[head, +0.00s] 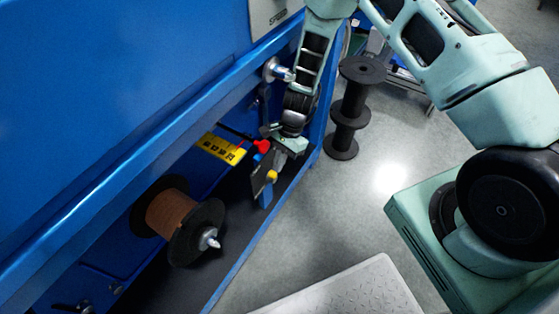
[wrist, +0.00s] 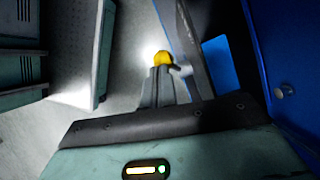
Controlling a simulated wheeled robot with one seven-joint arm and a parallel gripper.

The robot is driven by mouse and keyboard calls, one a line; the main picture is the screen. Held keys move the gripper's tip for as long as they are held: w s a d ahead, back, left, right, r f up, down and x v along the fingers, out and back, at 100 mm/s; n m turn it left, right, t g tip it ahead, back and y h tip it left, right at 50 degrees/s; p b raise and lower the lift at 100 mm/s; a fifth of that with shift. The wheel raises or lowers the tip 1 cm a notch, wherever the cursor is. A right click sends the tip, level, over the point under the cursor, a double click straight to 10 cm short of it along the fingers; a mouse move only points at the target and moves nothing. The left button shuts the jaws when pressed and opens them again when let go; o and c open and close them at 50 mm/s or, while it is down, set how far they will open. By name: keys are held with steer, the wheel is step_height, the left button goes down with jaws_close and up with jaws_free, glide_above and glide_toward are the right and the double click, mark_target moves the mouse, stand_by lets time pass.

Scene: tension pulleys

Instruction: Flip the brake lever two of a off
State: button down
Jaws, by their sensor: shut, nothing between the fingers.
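My gripper (head: 277,163) is at the lower recess of the blue machine, pointing down. In the wrist view, its fingers (wrist: 160,78) are together and empty, with a yellow knob (wrist: 161,57) right at their tips. I cannot tell whether they touch it. In the head view the yellow knob (head: 271,176) sits beside a dark plate (head: 260,172), just below my gripper. A lever with a red knob (head: 262,146) is just left of my gripper, its dark rod running up left. No label shows which lever is brake lever two of a; my gripper hides part of this area.
A yellow scale plate (head: 221,149) is left of the red knob. A copper-coloured wire spool (head: 172,214) with black flanges is mounted at lower left. Empty black spools (head: 350,115) stand on the floor at right. The blue frame edge (head: 262,235) borders the recess; the grey floor beyond is mostly clear.

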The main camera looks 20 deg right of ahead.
steer(key=p+v, duration=0.1)
steer(key=v, duration=0.6)
steer(key=shift+r, duration=0.25)
steer(key=shift+w+d, duration=0.1)
steer(key=shift+d, duration=0.1)
stand_by(0.4)
